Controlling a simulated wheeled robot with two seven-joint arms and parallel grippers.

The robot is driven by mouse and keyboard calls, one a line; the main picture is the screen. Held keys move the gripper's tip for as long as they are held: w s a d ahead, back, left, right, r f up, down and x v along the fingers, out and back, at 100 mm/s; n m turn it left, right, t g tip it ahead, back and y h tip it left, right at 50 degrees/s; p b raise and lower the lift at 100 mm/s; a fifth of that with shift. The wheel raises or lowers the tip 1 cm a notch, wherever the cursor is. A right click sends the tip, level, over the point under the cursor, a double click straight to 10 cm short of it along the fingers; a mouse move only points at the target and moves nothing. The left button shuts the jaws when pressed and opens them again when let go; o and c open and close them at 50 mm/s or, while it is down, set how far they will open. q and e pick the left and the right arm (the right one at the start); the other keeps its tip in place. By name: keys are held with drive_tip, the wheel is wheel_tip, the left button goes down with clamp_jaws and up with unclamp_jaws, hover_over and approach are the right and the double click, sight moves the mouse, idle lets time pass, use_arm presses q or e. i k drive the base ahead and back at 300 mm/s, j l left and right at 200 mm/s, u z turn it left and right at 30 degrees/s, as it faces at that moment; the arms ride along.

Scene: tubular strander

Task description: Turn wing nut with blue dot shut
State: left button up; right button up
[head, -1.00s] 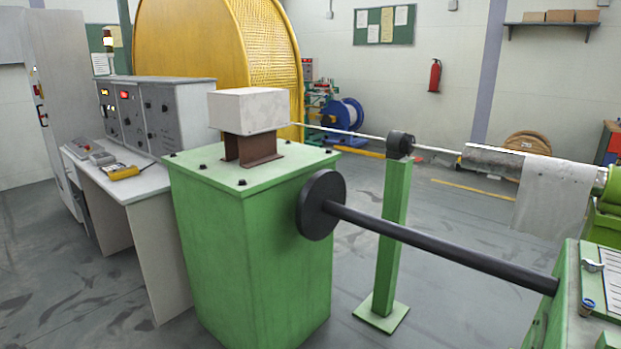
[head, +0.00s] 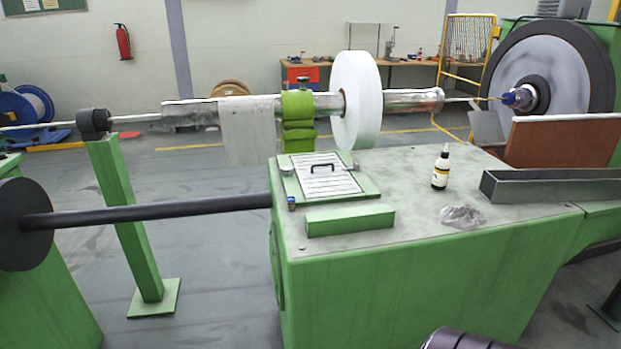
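A small blue-marked fitting (head: 291,203), which looks like the wing nut with the blue dot, sits at the front left corner of a hatch cover (head: 372,189) on the green machine housing. It is too small to tell how its wings are turned. A plain metal wing nut (head: 285,168) sits at the cover's left edge, farther back. The cover lies flat, with a white lined sheet and a black handle (head: 322,167) on it.
A green block (head: 350,220) lies just in front of the cover. A bottle (head: 441,167), a crumpled clear bag (head: 462,216) and a grey metal trough (head: 550,186) are to the right on the housing top. A white disc (head: 356,100) stands behind.

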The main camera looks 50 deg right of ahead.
sight(287, 172)
drive_tip(key=z, duration=2.1)
